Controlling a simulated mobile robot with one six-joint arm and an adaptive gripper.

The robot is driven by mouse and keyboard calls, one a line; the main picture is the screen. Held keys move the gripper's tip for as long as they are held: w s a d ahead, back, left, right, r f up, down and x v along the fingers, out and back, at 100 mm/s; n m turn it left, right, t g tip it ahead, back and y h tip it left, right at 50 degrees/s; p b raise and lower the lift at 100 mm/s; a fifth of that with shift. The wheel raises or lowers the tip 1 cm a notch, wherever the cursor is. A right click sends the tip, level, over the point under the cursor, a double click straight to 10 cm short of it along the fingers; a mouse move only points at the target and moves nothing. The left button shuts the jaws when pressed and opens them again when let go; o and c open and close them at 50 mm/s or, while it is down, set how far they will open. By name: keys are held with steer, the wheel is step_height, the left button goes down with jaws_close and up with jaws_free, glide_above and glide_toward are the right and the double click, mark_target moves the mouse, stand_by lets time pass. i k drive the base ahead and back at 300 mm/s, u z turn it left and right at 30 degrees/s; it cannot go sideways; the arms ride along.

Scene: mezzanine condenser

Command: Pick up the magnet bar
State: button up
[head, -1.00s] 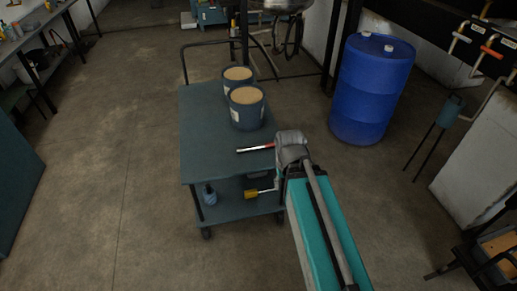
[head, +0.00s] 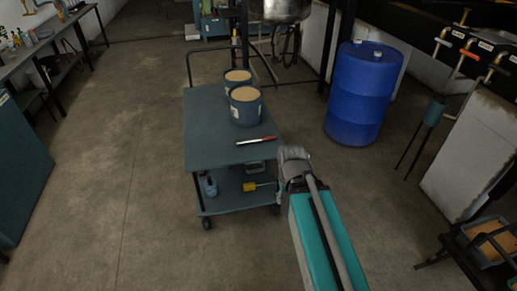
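The grey end of my arm, with my gripper (head: 293,158), is to the right of the bar and just off the cart's corner, apart from the bar in the picture. My fingers are hidden or too small to make out.
Two tubs of tan material (head: 245,106) stand behind the bar on the deck. The lower shelf holds a blue bottle (head: 210,187) and a yellow-headed item (head: 250,186). A blue drum (head: 363,95) stands right of the cart. Open floor lies left.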

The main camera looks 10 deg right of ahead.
mark_target(267, 138)
steer(key=k, duration=0.7)
steer(key=z, duration=0.45)
steer(key=i, duration=2)
steer(key=u, duration=0.65)
